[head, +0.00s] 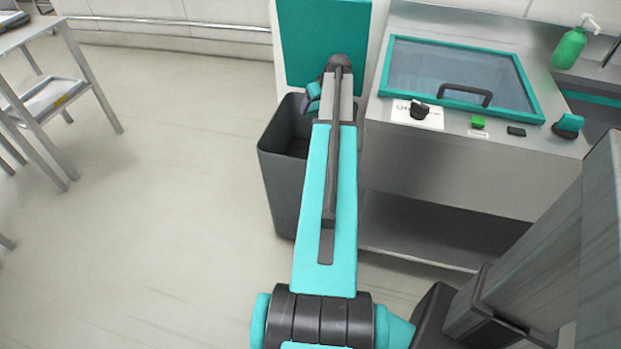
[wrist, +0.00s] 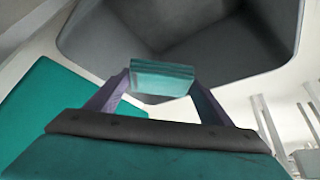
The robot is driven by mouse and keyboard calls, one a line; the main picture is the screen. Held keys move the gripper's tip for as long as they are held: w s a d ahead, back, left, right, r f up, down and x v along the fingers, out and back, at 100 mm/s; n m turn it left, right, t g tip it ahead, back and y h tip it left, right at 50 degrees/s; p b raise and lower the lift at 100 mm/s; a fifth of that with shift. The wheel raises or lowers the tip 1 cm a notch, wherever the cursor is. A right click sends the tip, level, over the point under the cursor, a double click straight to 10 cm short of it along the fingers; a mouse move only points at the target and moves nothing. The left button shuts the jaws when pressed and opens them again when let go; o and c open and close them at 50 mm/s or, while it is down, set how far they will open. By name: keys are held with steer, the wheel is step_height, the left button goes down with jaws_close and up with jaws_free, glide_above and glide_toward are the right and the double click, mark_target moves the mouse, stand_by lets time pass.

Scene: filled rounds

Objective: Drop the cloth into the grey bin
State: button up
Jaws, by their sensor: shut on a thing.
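The grey bin (head: 282,195) stands on the floor against the left side of the steel counter. Its open mouth faces up, and its inside wall (wrist: 225,50) fills the upper part of the wrist view. My gripper (wrist: 160,85) is shut on the teal folded cloth (wrist: 162,76) and holds it over the bin opening. In the head view my arm hides most of my gripper and the cloth; only a bit of teal shows beside the arm above the bin's mouth.
The steel counter (head: 470,190) right of the bin carries a teal-framed lid (head: 455,75), knobs and a green bottle (head: 569,48). A teal panel (head: 322,40) rises behind the bin. A steel rack (head: 60,95) stands at the left. The floor between is clear.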

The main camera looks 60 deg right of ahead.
steer(key=shift+f+b, duration=1.5)
steer(key=shift+f, duration=1.25)
steer(key=o, duration=1.1)
steer(key=shift+r, duration=0.1)
steer(key=v, duration=1.3)
steer(key=shift+r+p, duration=0.3)
steer(key=shift+p, duration=0.05)
steer(key=shift+s, duration=0.15)
